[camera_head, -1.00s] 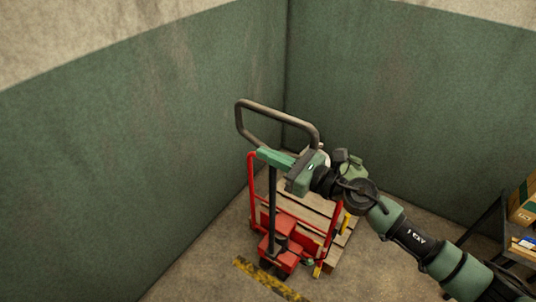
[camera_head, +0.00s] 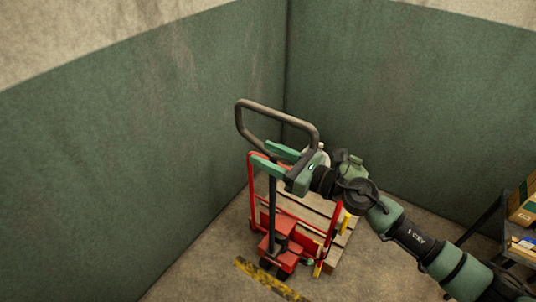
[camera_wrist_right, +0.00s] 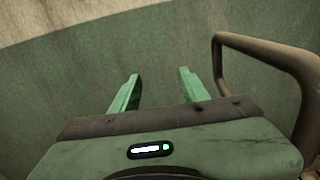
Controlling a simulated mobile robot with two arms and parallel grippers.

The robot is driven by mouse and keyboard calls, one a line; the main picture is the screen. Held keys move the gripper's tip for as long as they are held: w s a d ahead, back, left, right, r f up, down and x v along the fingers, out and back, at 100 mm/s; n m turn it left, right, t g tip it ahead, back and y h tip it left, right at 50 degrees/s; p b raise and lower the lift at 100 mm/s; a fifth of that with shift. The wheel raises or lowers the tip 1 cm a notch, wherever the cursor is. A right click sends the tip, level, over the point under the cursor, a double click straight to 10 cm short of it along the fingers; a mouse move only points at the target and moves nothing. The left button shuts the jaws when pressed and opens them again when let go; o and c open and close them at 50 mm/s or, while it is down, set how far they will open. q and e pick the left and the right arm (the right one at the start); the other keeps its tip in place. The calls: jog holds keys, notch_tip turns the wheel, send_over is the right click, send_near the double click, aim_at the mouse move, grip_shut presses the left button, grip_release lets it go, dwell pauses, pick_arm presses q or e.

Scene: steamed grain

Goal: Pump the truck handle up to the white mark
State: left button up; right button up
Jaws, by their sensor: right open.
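The red pallet truck (camera_head: 284,244) stands on the floor in the corner, with a dark upright shaft topped by a grey-brown loop handle (camera_head: 278,111). My right gripper (camera_head: 266,156) is open with its green fingers apart, just below the handle loop and close to the shaft top. In the right wrist view nothing lies between the fingers (camera_wrist_right: 158,88), and the handle (camera_wrist_right: 268,48) is to their right. I cannot tell whether the gripper touches the handle. I see no white mark clearly. My left gripper is not in view.
A wooden pallet (camera_head: 312,204) lies behind the truck's red frame. Green walls close in at the left and back. A yellow-black floor strip (camera_head: 268,279) lies in front. A dark shelf (camera_head: 488,226) with a cardboard box (camera_head: 523,201) stands at the right.

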jog(key=shift+d, duration=0.1)
jog(key=b+v, duration=0.4)
jog(key=v, duration=0.3)
jog(key=shift+s+d, duration=0.2)
jog(key=shift+s, duration=0.1)
